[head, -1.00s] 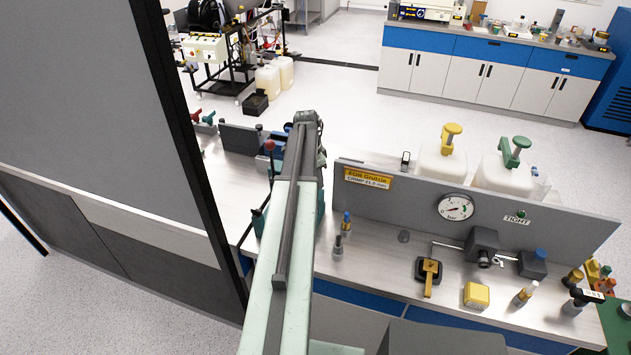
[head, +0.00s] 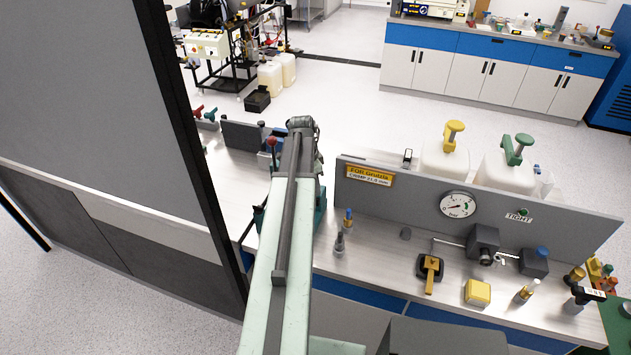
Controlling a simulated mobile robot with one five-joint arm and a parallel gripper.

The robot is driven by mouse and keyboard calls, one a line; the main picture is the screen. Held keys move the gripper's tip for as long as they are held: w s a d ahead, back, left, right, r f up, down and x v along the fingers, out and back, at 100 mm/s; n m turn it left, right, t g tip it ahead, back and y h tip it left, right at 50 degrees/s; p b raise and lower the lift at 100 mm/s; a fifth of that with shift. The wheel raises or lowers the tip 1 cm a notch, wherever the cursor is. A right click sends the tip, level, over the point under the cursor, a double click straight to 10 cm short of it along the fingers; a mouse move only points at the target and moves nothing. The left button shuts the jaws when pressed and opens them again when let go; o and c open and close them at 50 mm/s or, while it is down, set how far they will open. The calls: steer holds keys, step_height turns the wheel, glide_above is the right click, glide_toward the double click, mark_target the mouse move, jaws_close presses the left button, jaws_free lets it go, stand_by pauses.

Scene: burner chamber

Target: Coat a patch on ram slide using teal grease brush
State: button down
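My pale green arm (head: 278,240) reaches forward over the bench, and its far end (head: 302,124) is above the left part of the worktop. My gripper cannot be made out; the arm hides what lies beyond and below it. Teal machine parts (head: 320,208) show on both sides of the arm, partly covered by it; I cannot tell whether the ram slide is among them. I cannot pick out a teal grease brush. A small blue-topped bottle (head: 348,219) and a grey-topped one (head: 339,243) stand upright just right of the arm.
A grey panel (head: 400,193) with a gauge (head: 457,205) runs along the bench. In front are a yellow lever (head: 431,271), a yellow box (head: 477,291) and several bottles. A tall grey partition (head: 95,90) stands close at left. Open floor (head: 335,105) lies behind.

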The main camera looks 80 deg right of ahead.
steer(key=shift+w+a, duration=0.1)
steer(key=shift+a, duration=0.5)
step_height(320, 180, up, 6)
steer(key=p, duration=0.6)
steer(key=shift+d, duration=0.1)
step_height(320, 180, up, 3)
steer(key=p, duration=0.3)
steer(key=shift+r, duration=0.1)
